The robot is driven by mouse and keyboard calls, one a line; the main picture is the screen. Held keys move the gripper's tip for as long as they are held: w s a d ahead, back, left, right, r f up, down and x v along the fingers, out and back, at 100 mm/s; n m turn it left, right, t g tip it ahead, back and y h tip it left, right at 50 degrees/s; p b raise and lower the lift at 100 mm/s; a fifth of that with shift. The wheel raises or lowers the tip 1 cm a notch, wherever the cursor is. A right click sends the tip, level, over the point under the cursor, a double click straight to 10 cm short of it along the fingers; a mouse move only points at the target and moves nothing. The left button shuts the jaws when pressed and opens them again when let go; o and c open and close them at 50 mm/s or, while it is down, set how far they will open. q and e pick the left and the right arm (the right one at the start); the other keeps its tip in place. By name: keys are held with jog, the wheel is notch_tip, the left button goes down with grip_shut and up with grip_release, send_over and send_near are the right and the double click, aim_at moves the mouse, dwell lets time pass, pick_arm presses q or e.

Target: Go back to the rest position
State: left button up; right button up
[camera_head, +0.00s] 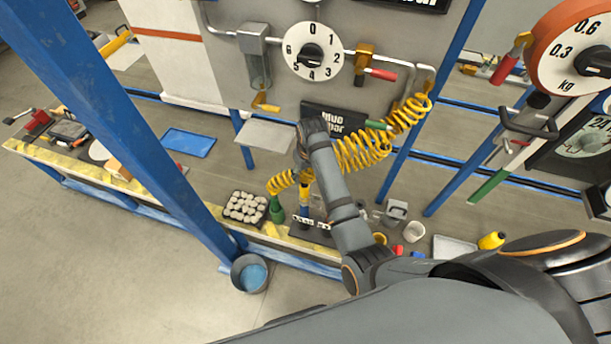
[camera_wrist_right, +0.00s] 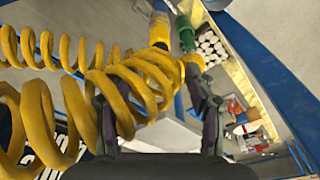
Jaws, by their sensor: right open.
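My right arm reaches up from the lower right in the head view, with its gripper (camera_head: 302,150) beside the yellow coiled hose (camera_head: 362,150), over the shelf's back. In the right wrist view the gripper (camera_wrist_right: 152,100) is open, its two dark fingers spread. Loops of the yellow hose (camera_wrist_right: 110,85) cross in front of the left finger and into the space between the fingers. I cannot tell whether they touch it. A green nozzle (camera_wrist_right: 185,32) at the hose's end shows beyond the fingers. My left gripper is out of view.
A slanted blue post (camera_head: 125,120) stands left of my arm. The workbench (camera_head: 215,200) holds an egg-like tray (camera_head: 245,207) and a green bottle (camera_head: 276,210). A bucket (camera_head: 249,273) stands on the floor.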

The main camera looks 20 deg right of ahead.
dwell(0.6)
jog(key=s+d+r+t, duration=0.1)
jog(key=s+d+r, duration=0.15)
jog(key=s, duration=0.45)
jog(key=s+d+r+m+h, duration=0.1)
jog(key=s+d, duration=0.3)
jog(key=s, duration=0.3)
jog(key=s+d+r+t, duration=0.1)
jog(key=s+d, duration=0.2)
jog(key=s, duration=0.5)
notch_tip(320, 180, down, 32)
jog(key=s+d+g+b, duration=0.1)
jog(key=s+d+b, duration=0.1)
jog(key=b, duration=0.4)
jog(key=s+d+f+g+b, duration=0.1)
jog(key=s+f+b, duration=0.3)
jog(key=s+f, duration=1.4)
notch_tip(320, 180, down, 2)
jog(key=shift+s+d+f+m+g, duration=0.2)
jog(key=shift+s+d+m+g, duration=0.1)
jog(key=shift+m, duration=0.1)
